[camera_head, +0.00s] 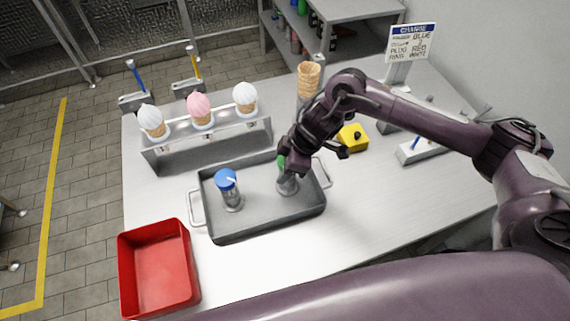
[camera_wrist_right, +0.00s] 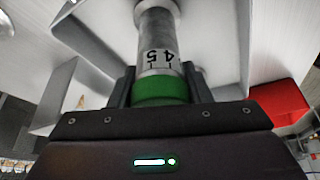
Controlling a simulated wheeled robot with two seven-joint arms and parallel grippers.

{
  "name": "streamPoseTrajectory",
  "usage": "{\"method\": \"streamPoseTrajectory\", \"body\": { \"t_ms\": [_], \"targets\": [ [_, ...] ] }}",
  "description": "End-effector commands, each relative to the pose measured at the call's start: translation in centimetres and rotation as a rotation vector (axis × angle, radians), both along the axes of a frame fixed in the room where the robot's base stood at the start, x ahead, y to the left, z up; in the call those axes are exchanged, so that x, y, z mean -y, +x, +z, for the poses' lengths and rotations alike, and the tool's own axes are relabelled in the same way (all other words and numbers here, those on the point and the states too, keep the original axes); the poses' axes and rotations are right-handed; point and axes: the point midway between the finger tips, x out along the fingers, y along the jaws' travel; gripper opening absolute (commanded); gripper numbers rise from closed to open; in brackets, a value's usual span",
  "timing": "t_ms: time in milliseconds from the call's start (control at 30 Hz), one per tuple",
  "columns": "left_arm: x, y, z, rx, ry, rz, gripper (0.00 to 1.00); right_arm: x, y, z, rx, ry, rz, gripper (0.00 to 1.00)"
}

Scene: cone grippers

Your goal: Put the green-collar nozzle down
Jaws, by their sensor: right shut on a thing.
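The green-collar nozzle (camera_head: 287,184) is a grey metal cylinder with a green band near its top. It is upright at the right side of the grey tray (camera_head: 236,234). My right gripper (camera_head: 284,165) is shut around its green collar from above. In the right wrist view the nozzle (camera_wrist_right: 157,42) sits between the fingers, with the markings "45" on its body. I cannot tell whether its foot touches the tray floor. A blue-topped nozzle (camera_head: 228,189) stands in the left part of the tray. My left gripper is not in view.
Behind the tray, a metal rack (camera_head: 215,139) holds three ice cream cones. A stack of empty cones (camera_head: 308,79) stands behind my right arm. A yellow block (camera_head: 352,137) lies right of the gripper. A red bin (camera_head: 158,270) is front left. The tray's middle is clear.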

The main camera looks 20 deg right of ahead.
Motion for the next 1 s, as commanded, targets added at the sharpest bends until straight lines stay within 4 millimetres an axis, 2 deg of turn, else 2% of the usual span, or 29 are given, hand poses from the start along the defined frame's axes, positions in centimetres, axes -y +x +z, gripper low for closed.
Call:
{"method": "streamPoseTrajectory", "body": {
  "t_ms": [167, 200, 367, 600, 733, 867, 1000],
  "targets": [
    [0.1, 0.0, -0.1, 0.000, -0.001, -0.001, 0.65, -0.1, 0.0, -0.2, 0.001, 0.002, 0.000, 0.13],
    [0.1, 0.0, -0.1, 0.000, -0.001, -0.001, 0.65, 0.0, 0.0, -0.3, 0.000, 0.000, 0.001, 0.47],
    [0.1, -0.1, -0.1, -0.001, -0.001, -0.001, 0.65, 0.0, 0.0, -0.2, -0.001, 0.000, 0.001, 0.66],
    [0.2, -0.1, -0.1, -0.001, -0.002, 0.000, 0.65, 0.0, 0.0, -0.2, -0.001, 0.000, 0.000, 0.66],
    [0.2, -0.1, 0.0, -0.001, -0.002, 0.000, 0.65, 0.1, 0.0, 0.5, 0.001, 0.001, 0.001, 0.66],
    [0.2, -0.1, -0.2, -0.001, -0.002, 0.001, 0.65, 0.9, -0.3, 2.3, 0.003, 0.000, 0.001, 0.66],
    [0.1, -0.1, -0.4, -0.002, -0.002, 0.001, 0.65, 1.9, -0.7, 5.2, 0.005, 0.000, 0.003, 0.66]
  ]
}}
